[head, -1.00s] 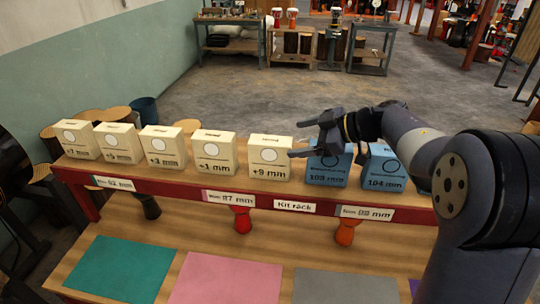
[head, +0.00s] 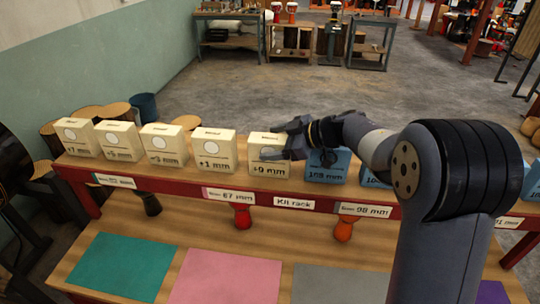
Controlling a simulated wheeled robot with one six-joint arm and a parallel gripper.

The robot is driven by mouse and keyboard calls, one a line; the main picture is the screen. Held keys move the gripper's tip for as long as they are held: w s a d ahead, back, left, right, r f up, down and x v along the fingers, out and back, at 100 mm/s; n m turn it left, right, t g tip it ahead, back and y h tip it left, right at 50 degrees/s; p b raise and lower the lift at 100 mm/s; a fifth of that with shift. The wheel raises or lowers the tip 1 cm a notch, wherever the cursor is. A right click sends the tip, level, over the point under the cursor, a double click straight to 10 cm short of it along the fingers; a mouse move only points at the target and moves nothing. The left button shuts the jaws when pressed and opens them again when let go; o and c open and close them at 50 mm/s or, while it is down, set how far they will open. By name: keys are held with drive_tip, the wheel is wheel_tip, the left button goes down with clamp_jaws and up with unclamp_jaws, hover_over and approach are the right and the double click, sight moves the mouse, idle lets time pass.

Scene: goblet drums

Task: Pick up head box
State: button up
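Several cream boxes stand in a row on the rack's upper shelf (head: 180,178). Their labels include +1 mm (head: 212,163) and +9 mm (head: 269,172); the small top print is too small to read. Blue boxes stand to the right, one marked like 108 mm (head: 327,174), another partly behind my arm (head: 370,178). Which one is the head box, I cannot tell. My gripper (head: 272,141) is open with nothing between its fingers. It points left and overlaps the upper part of the +9 mm box in the picture; contact cannot be told.
The red-edged rack bears size labels and a "Kit rack" sign (head: 294,203). Goblet drums hang below, including a red one (head: 243,216) and an orange one (head: 344,229). Teal (head: 122,266) and pink (head: 228,277) mats lie on the lower bench. Open floor lies behind.

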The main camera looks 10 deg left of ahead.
drive_tip(key=c, duration=1.4)
